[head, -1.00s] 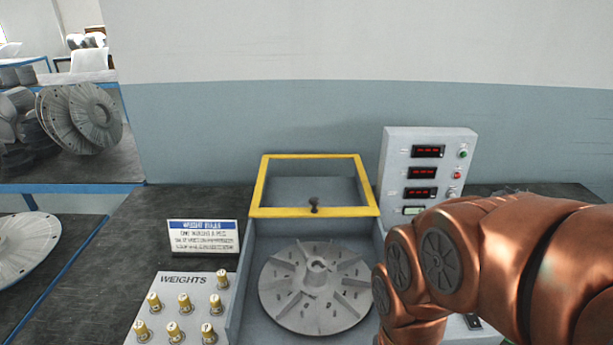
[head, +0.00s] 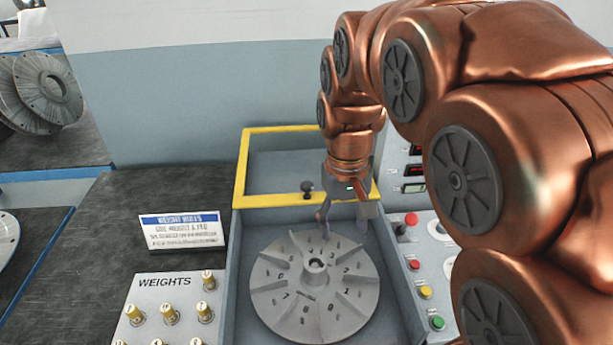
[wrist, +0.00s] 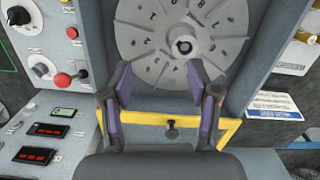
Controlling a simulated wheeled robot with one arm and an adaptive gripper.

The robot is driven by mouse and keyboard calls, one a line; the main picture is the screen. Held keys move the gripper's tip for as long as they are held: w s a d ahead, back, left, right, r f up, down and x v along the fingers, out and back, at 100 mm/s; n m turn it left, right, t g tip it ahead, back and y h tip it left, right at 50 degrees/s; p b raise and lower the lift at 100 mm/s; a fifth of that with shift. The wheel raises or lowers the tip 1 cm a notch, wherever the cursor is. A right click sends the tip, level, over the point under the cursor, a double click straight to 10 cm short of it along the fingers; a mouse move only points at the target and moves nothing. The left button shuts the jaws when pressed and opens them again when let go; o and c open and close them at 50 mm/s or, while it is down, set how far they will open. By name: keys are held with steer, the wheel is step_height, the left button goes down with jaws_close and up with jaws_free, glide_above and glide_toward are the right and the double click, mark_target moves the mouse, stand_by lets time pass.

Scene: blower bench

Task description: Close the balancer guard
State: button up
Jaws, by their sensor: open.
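The balancer guard (head: 240,165) is a yellow-framed clear panel standing raised behind the rotor, so it is open. A dark knob (head: 307,187) sits on its lower yellow bar; the knob also shows in the wrist view (wrist: 171,124). The grey finned rotor (head: 315,290) lies uncovered in the balancer housing. My gripper (head: 343,225) is open and empty, pointing down just right of the knob in the head view. In the wrist view my gripper's fingers (wrist: 160,80) spread over the guard bar, with the knob between them in the picture. I see no contact with the knob.
The control panel (head: 415,165) stands right of the guard, with buttons and dials (head: 425,270) along the housing's right side. A weights board (head: 165,310) with brass pegs and a sign (head: 180,231) stand to the left. The dark bench left of the sign is clear.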

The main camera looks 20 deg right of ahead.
step_height(320, 180, up, 2)
steer(key=t, duration=0.1)
glide_above(307, 184)
steer(key=shift+r+n+p, duration=0.2)
steer(key=shift+n+p, duration=0.2)
steer(key=shift+f, duration=0.55)
steer(key=shift+f+p, duration=1.1)
steer(key=shift+f, duration=2.25)
steer(key=shift+c, duration=0.4)
jaws_close()
